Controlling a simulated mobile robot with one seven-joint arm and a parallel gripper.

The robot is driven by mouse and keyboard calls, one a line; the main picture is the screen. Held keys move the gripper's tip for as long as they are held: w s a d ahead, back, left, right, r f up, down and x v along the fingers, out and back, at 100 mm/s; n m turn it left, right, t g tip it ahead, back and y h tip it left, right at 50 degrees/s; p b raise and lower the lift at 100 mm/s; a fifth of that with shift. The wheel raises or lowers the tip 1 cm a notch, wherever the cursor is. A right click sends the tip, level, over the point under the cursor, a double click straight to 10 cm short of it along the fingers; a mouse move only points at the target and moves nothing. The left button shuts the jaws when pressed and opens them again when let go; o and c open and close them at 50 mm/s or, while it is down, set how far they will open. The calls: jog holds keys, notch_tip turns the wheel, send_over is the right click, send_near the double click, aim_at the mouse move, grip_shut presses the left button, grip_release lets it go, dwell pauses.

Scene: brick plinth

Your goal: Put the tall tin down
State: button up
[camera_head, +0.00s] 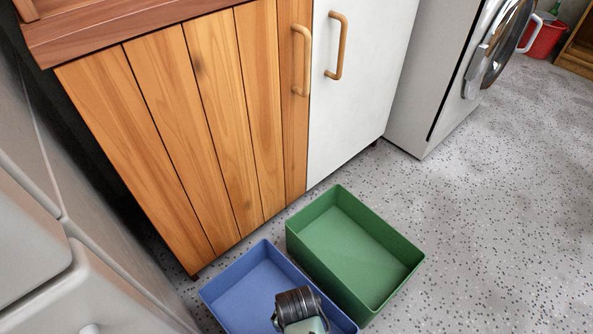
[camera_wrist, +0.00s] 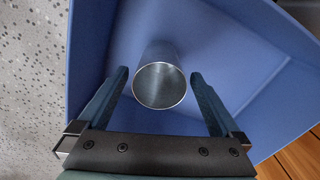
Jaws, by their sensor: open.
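The tall tin (camera_wrist: 160,53) is a plain silver metal cylinder, seen in the wrist view with its round open end toward the camera. It appears to stand upright on the floor of the blue bin (camera_head: 222,312), which also fills much of the wrist view (camera_wrist: 235,40). My gripper (camera_wrist: 160,76) is open, with one finger on each side of the tin and a visible gap at both sides. In the head view my dark wrist is over the blue bin, and the tin is hidden there.
An empty green bin (camera_head: 393,280) stands right beside the blue bin. Behind them is a wooden cabinet (camera_head: 180,130) with a white door (camera_head: 355,95). A washing machine (camera_head: 445,70) and a red bucket (camera_head: 545,38) are farther back. The speckled floor (camera_head: 490,210) at right is clear.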

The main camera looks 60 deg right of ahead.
notch_tip(320, 180, up, 6)
jog(key=p, duration=0.3)
jog(key=shift+f, duration=0.1)
dwell(0.4)
